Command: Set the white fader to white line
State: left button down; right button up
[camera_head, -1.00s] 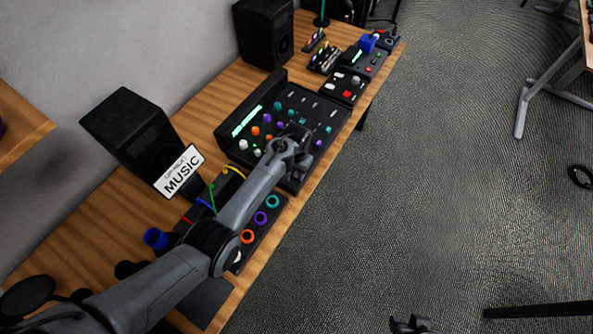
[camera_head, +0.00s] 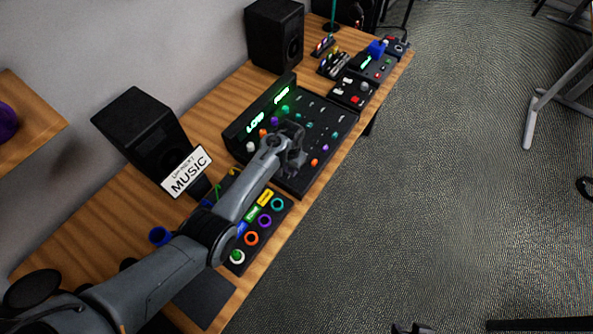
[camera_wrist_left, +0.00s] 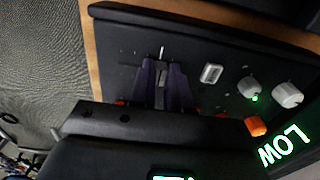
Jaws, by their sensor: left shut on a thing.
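The black mixer panel (camera_head: 327,107) lies on the wooden desk, with rows of coloured knobs and faders. My left gripper (camera_head: 296,160) reaches down onto its near part. In the left wrist view the gripper (camera_wrist_left: 161,88) is shut on a small pale cap, which seems to be the white fader (camera_wrist_left: 161,73); the fingers hide most of it. A short white line (camera_wrist_left: 162,52) shows on the panel just beyond the fingertips, in line with the cap. My right gripper (camera_head: 411,328) barely shows at the bottom edge; its jaws are unclear.
White knobs (camera_wrist_left: 287,95) and a pale rectangular button (camera_wrist_left: 212,73) sit beside the gripper. A lit screen (camera_wrist_left: 286,145) reads "LOW". A speaker (camera_head: 143,132), a "MUSIC" sign (camera_head: 187,172) and a pad with coloured rings (camera_head: 251,238) stand nearby. Open floor lies right of the desk.

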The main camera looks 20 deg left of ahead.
pick_arm(q)
jog(key=c, duration=1.1)
grip_release()
jog(key=shift+d, duration=0.1)
jog(key=shift+r, duration=0.55)
jog(key=shift+r+p, duration=1.3)
jog(key=shift+r, duration=3.55)
